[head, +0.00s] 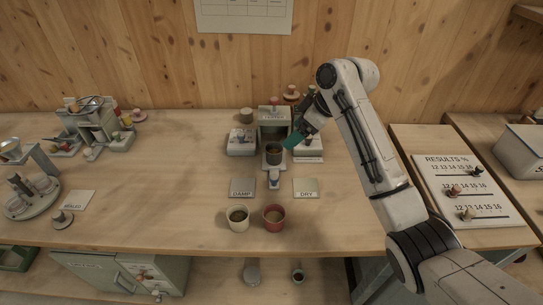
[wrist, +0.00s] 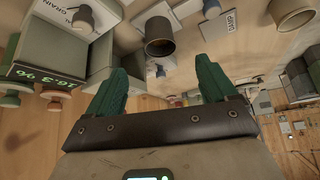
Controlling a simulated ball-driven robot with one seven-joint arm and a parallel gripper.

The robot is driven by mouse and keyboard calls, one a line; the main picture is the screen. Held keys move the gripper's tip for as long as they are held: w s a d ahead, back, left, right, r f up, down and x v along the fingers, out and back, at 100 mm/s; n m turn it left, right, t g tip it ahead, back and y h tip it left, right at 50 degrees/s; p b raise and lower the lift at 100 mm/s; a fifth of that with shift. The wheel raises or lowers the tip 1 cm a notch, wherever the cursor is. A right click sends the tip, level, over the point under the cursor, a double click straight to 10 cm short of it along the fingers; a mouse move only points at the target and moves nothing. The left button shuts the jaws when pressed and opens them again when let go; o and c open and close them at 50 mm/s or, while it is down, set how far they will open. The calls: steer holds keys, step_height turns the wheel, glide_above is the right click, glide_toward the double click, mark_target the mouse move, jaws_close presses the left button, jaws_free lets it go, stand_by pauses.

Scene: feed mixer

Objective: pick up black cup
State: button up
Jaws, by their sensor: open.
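The black cup (head: 274,155) stands upright on the pale tray in front of the tester (head: 272,118) on the bench. In the wrist view the dark cup (wrist: 159,38) shows beyond the fingers, near the top middle, its opening facing the camera. My gripper (head: 293,140) is just up and to the right of the cup in the head view. Its two teal fingers (wrist: 160,85) stand wide apart with nothing between them. The fingers look apart from the cup; the exact gap is hard to tell.
A cream cup (head: 238,220) and a red cup (head: 273,218) stand near the front edge, below the DAMP card (head: 242,187) and DRY card (head: 306,188). A grey box (head: 241,142) is left of the tester.

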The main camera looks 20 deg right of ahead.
mark_target(277, 150)
steer(key=x, duration=0.5)
steer(key=shift+w+a+f, duration=0.1)
steer(key=shift+w+f, duration=0.05)
steer(key=shift+f, duration=0.15)
steer(key=shift+p+x, duration=0.6)
steer(key=shift+x, duration=2.05)
steer(key=shift+f, duration=0.1)
steer(key=shift+c, duration=0.3)
steer(key=c, duration=1)
